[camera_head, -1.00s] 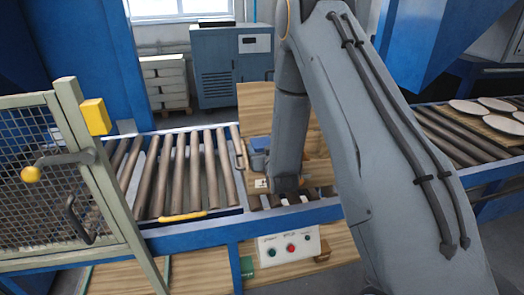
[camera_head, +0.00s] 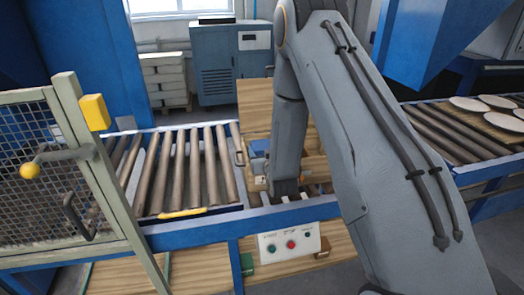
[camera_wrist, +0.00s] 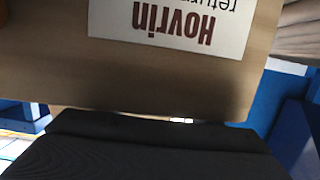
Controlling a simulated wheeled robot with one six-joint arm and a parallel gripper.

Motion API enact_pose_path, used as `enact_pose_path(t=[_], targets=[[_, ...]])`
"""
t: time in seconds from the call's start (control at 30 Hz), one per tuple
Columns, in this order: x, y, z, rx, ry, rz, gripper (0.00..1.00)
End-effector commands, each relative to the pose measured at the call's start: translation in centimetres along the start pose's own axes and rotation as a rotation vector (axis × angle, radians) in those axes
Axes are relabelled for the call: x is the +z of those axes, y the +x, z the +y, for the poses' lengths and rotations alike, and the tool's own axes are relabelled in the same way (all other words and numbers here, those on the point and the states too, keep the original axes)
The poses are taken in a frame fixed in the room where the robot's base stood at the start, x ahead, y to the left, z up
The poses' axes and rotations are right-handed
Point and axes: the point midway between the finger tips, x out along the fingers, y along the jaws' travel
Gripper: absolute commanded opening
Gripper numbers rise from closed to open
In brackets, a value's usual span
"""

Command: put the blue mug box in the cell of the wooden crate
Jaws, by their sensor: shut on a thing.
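The wooden crate (camera_head: 314,166) stands behind my arm at the right end of the near rollers, with a tall wooden panel (camera_head: 256,106) at its back. A small blue thing (camera_head: 259,148), probably the blue mug box, shows at the crate's left side, partly covered by my arm. My gripper is at the lower end of the arm by the crate; its fingertips are hidden in the head view. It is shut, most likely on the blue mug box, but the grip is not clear. In the wrist view, a wooden wall (camera_wrist: 45,60) with an upside-down "Hovrin" label (camera_wrist: 170,25) is close above a dark block.
A roller conveyor (camera_head: 185,170) lies left of the crate, behind a mesh gate (camera_head: 45,170). A button panel (camera_head: 290,243) hangs at the front. Pale round plates (camera_head: 470,104) lie on the right conveyor. A blue-grey cabinet (camera_head: 225,75) stands behind.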

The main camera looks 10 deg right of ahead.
Motion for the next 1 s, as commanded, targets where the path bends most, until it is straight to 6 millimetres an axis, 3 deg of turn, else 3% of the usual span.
enact_pose_path(t=[0.1, 0.37, 0.57, 1.0], targets=[[0.2, -0.1, 0.0, 0.000, 0.000, -0.006, 0.65], [0.3, -0.1, -0.1, -0.001, 0.001, -0.008, 0.65], [-1.2, -0.4, -0.1, -0.002, 0.000, -0.007, 0.65], [-0.9, -9.4, 0.0, 0.000, 0.000, -0.006, 0.65]])
